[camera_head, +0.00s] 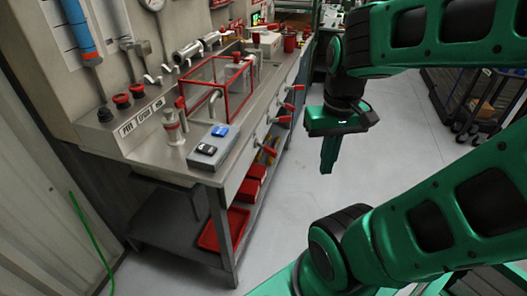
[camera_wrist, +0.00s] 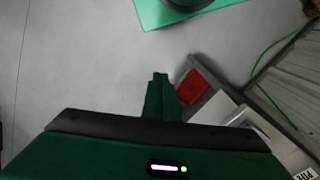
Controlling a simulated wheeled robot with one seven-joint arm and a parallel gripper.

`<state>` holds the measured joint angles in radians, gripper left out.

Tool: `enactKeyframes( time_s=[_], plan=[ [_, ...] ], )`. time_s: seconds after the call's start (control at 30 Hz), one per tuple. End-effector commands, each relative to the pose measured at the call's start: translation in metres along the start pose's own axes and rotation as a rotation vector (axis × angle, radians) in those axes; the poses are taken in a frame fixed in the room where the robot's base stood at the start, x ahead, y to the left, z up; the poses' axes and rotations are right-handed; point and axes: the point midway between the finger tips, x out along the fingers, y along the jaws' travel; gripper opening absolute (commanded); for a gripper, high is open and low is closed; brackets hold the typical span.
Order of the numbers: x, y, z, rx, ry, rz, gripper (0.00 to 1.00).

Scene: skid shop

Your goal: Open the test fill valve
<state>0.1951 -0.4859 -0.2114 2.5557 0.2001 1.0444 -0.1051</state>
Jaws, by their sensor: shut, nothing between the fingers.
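Several red-handled levers, one of them a front lever (camera_head: 280,120), stick out from the front edge of the steel test bench (camera_head: 205,172). I cannot tell which is the test fill valve, as no valve label is legible. My gripper (camera_head: 328,170) points down over the open floor to the right of the bench, apart from the levers. Its fingers are together and empty. In the wrist view my gripper (camera_wrist: 160,78) also shows shut, with floor beyond it and no lever in sight.
On the bench stand a red-framed clear guard (camera_head: 218,85), a grey switch box (camera_head: 213,147) and a red-topped fitting (camera_head: 172,128). Red trays (camera_head: 226,230) lie on the lower shelf. A green hose (camera_head: 92,240) hangs left. Dark shelving (camera_head: 460,100) stands right. The floor between is clear.

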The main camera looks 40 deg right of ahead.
Motion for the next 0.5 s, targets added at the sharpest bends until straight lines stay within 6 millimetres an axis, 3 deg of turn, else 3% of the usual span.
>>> enactKeyframes(
  time_s=[0.27,0.5],
  plan=[
    [0.011,-0.021,-0.08,-0.619,-0.002,0.102,0.0],
    [0.032,-0.059,-0.154,-1.255,-0.042,0.221,0.0]
  ],
)
